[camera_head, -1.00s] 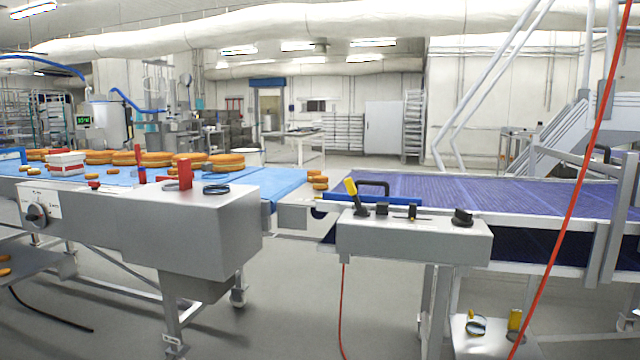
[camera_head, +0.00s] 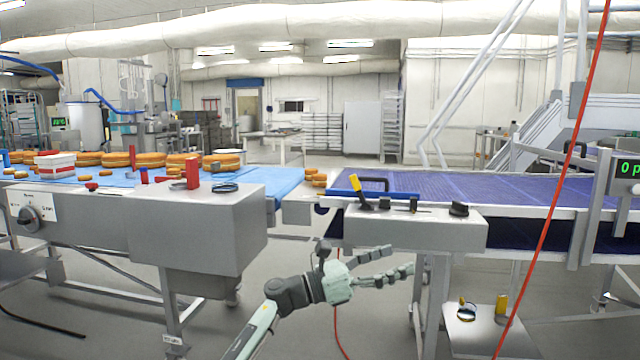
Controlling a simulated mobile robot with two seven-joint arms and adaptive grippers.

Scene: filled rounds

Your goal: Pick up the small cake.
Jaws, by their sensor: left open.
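Several small orange-brown cakes are in view. Some small cakes (camera_head: 106,173) lie on the blue belt at the left, in front of the large round filled cakes (camera_head: 150,160). A few more cakes (camera_head: 317,180) sit close together at the gap between the two conveyors. I cannot tell which one is meant by the small cake. My left gripper (camera_head: 398,260) is open and empty. It is in front of the right conveyor's control box, low in the picture, apart from all the cakes. My right gripper is not in view.
The left conveyor's blue belt (camera_head: 270,180) ends near the gap. The right conveyor's purple belt (camera_head: 480,187) is bare. A grey control box (camera_head: 415,230) with knobs and a yellow lever stands before it. A red cable (camera_head: 548,225) hangs at the right.

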